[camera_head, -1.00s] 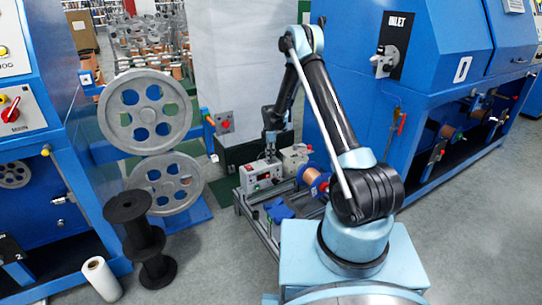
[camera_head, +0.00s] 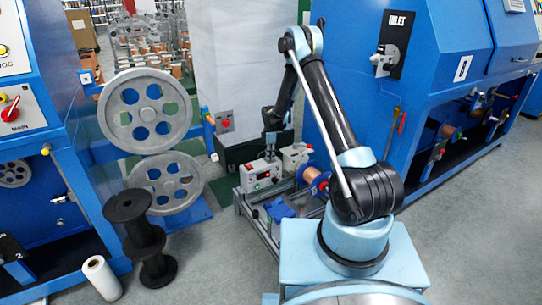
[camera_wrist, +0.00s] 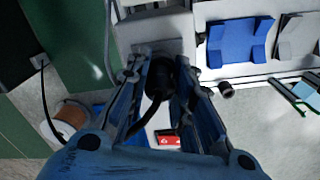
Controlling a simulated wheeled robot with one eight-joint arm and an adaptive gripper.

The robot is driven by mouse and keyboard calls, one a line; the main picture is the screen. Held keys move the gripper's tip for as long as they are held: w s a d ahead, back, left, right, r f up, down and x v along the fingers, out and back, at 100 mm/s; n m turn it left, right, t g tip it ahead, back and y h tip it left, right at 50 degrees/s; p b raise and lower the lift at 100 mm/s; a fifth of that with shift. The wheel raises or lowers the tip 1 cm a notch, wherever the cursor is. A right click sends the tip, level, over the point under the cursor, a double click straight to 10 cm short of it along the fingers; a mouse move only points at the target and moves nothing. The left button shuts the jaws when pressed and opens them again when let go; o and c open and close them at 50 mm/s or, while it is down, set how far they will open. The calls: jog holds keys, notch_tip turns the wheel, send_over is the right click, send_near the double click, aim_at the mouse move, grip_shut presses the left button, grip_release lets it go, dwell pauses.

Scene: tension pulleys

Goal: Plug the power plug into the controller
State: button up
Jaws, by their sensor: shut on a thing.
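The controller (camera_head: 264,174) is a pale box with small coloured buttons on its front, standing on a metal-framed stand. My gripper (camera_head: 271,153) points down directly over the controller's top in the head view. In the wrist view my gripper (camera_wrist: 163,62) has its two fingers closed around a black power plug (camera_wrist: 160,78). A dark cable runs down from the plug between the fingers. Part of the pale controller (camera_wrist: 158,125) with a red patch shows behind the fingers. The plug's prongs and the socket are hidden, so I cannot tell whether they touch.
A second pale box (camera_head: 295,157) and a copper-wire spool (camera_head: 316,180) stand right of the controller. Blue holders (camera_wrist: 240,42) show in the wrist view. Blue machines flank the stand, with grey pulleys (camera_head: 146,112) and a black spool (camera_head: 137,235) at left.

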jog(key=shift+s+f, duration=0.25)
jog(key=shift+f, duration=0.05)
dwell(0.5)
jog(key=o, duration=0.9)
jog(key=shift+o, duration=1)
jog(key=shift+w+f, duration=0.1)
jog(key=shift+f, duration=0.15)
jog(key=shift+w+f, duration=0.3)
jog(key=shift+f, duration=0.2)
jog(key=shift+s+r, duration=0.15)
jog(key=shift+r, duration=0.3)
jog(key=shift+r, duration=0.1)
notch_tip(320, 180, up, 12)
jog(key=shift+f, duration=0.1)
